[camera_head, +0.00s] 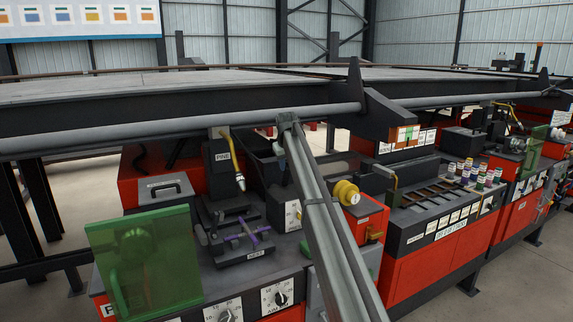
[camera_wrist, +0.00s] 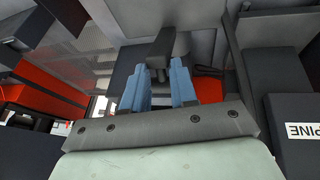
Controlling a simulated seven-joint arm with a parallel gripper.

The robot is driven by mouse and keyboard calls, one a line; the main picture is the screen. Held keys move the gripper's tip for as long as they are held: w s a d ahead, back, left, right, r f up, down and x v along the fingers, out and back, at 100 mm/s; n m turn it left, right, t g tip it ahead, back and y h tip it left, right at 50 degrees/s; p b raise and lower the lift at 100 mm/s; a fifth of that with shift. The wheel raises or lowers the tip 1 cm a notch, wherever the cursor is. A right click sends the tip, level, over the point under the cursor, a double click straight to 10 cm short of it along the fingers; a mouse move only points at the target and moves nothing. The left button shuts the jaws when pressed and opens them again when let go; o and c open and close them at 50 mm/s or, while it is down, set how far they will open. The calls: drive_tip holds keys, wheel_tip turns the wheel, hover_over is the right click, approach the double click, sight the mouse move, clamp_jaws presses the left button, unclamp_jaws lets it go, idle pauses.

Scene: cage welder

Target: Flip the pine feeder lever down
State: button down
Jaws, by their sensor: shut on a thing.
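The bar's lower part is hidden between the fingers. In the head view my arm hides the lever, and the grip cannot be made out.
A long grey rail (camera_head: 180,125) runs just above the feeder. A green transparent guard (camera_head: 145,260) stands at the front left. A yellow spool (camera_head: 346,192) is right of my arm. A purple-handled fixture (camera_head: 247,238) sits on the machine top below the feeder.

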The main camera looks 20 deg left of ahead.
sight(296, 197)
drive_tip(key=shift+s, duration=0.15)
drive_tip(key=shift+s+d+f+t+y, duration=0.35)
drive_tip(key=shift+s+d+t+y, duration=0.3)
drive_tip(key=shift+s+t+y, duration=0.1)
drive_tip(key=shift+s+d+f+m+t+y, duration=0.3)
drive_tip(key=shift+s+d+f+t+y, duration=0.7)
drive_tip(key=shift+t+y, duration=0.2)
drive_tip(key=shift+s+d+f+t+y, duration=0.3)
drive_tip(key=shift+s+f+t+y, duration=0.15)
drive_tip(key=shift+f+t, duration=0.15)
drive_tip(key=t, duration=0.1)
drive_tip(key=f+y, duration=0.1)
drive_tip(key=d+f+t+y, duration=0.1)
drive_tip(key=shift+s+f+m+t, duration=0.15)
drive_tip(key=shift+s+m+t, duration=0.15)
drive_tip(key=shift+m+t, duration=0.1)
drive_tip(key=shift+s+d+f, duration=0.1)
drive_tip(key=shift+f, duration=0.6)
drive_tip(key=shift+s+d+f, duration=0.1)
drive_tip(key=shift+f, duration=0.55)
drive_tip(key=shift+c, duration=2.4)
unclamp_jaws()
drive_tip(key=shift+w+r, duration=0.1)
